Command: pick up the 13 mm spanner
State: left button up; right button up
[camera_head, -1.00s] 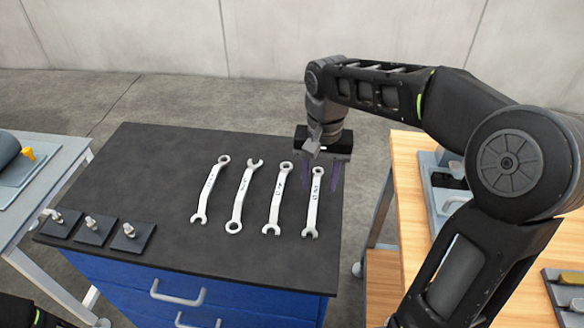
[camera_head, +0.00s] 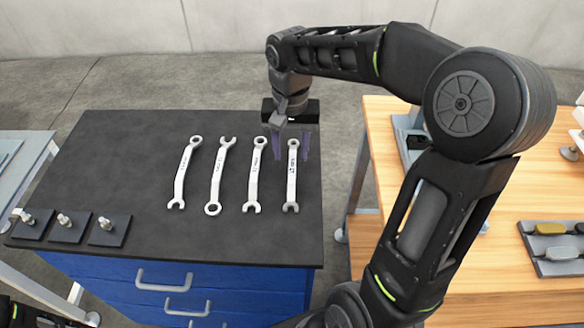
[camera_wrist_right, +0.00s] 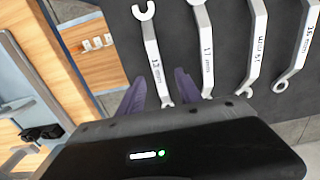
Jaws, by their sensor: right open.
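Several silver spanners lie side by side on the black top of a blue drawer cabinet. In the right wrist view, the leftmost spanner (camera_wrist_right: 151,50) bears a label that seems to read 13 mm. It is the rightmost spanner (camera_head: 292,178) in the head view, with its ring end away from me and its open end nearer me. My right gripper (camera_head: 291,147) is open over its ring end, one purple finger on each side. In the wrist view the fingers (camera_wrist_right: 161,92) straddle its shaft without visible contact; the lower end is partly hidden. My left gripper is not visible.
A neighbouring spanner (camera_head: 255,175) lies close to the left. Small dark blocks with metal pegs (camera_head: 107,230) stand at the cabinet's front left. A wooden table (camera_head: 500,190) with trays (camera_head: 553,247) is on the right, across a gap.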

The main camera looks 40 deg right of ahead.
aim_at(292, 165)
jog(key=shift+s+d+f+p, duration=0.1)
jog(key=shift+f+p, duration=0.35)
jog(key=shift+f, duration=2.2)
grip_shut()
